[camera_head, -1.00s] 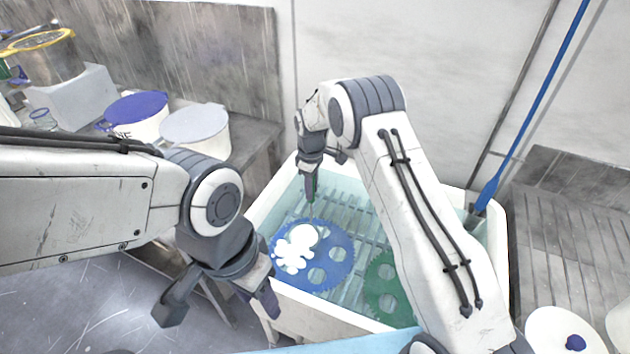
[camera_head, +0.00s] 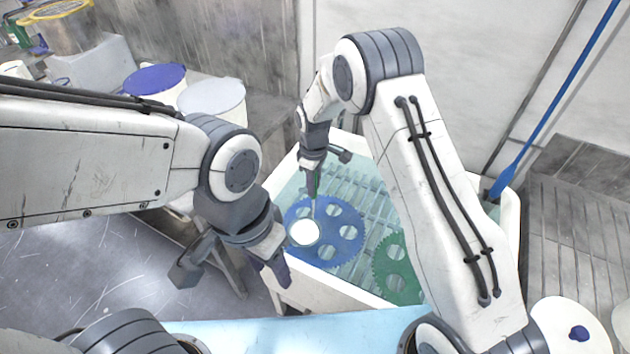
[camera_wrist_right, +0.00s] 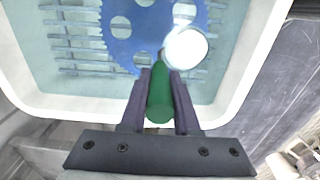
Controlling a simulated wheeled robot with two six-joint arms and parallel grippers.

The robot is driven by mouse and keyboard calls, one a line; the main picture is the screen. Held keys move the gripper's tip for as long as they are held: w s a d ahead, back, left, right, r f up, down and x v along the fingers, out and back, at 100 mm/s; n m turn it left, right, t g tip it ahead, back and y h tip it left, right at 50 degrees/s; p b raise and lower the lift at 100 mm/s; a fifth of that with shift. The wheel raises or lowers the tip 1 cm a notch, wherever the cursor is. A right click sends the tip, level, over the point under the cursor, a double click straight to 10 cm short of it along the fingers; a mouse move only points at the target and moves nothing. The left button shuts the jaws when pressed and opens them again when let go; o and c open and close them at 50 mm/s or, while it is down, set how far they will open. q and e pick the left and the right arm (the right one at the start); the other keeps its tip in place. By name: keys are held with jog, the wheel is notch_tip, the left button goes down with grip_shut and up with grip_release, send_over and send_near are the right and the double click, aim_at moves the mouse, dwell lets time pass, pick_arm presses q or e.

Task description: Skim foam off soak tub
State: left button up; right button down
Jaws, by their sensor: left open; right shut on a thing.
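The soak tub (camera_head: 277,290) is a white basin of pale blue water with a slatted rack inside. A blue toothed disc with round holes (camera_head: 345,225) and a green one (camera_head: 390,268) lie in it. My right gripper (camera_head: 312,192) points down over the tub, shut on the green handle (camera_wrist_right: 160,95) of a skimmer. The skimmer's round white head (camera_head: 304,232) is over the blue disc's left part and also shows in the right wrist view (camera_wrist_right: 187,47). No separate foam patches show; my right arm hides part of the tub. My left gripper (camera_head: 230,273) is open and empty, left of the tub.
A blue-lidded bucket (camera_head: 155,78) and a grey-lidded one (camera_head: 212,95) stand on the back-left bench. A blue-handled paddle (camera_head: 560,105) leans in the tub's right corner. A white lid with a blue knob (camera_head: 560,325) is at lower right.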

jog(key=shift+r, duration=0.1)
notch_tip(320, 180, up, 13)
jog(key=p, duration=0.9)
dwell(0.9)
